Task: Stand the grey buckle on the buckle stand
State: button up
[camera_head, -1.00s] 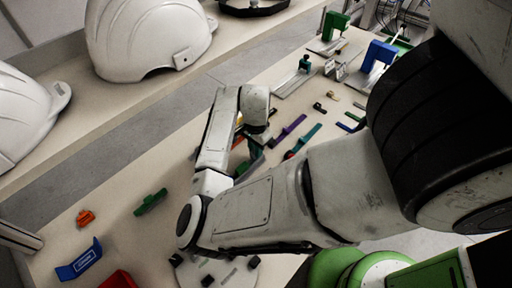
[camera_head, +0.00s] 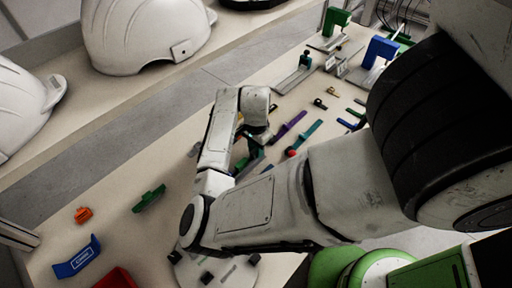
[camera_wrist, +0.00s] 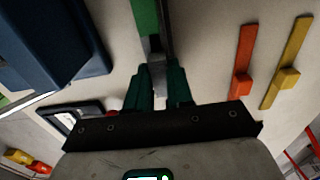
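My gripper (camera_wrist: 160,85) shows in the wrist view as two dark green fingers close together. A small grey piece, which looks like the grey buckle (camera_wrist: 158,66), sits between them, and both fingers appear to touch it. A green strip (camera_wrist: 145,18) and a dark strip lie just beyond its far end. I cannot tell whether the buckle is lifted off the table. In the head view my own arm largely hides the gripper and buckle. I cannot tell for sure which fixture is the buckle stand.
An orange strip (camera_wrist: 242,62) and a yellow strip (camera_wrist: 288,63) lie to the right. A large blue block (camera_wrist: 50,40) is at the left. Fixtures with a green clamp (camera_head: 336,20) and a blue clamp (camera_head: 381,50) stand at the table's far end. White helmet shells (camera_head: 145,32) sit on the left bench.

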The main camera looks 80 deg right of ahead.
jog(key=o, duration=0.4)
jog(key=shift+o, duration=0.2)
notch_tip(320, 180, up, 8)
jog(key=shift+f+b, duration=0.2)
jog(key=shift+b, duration=0.2)
dwell(0.5)
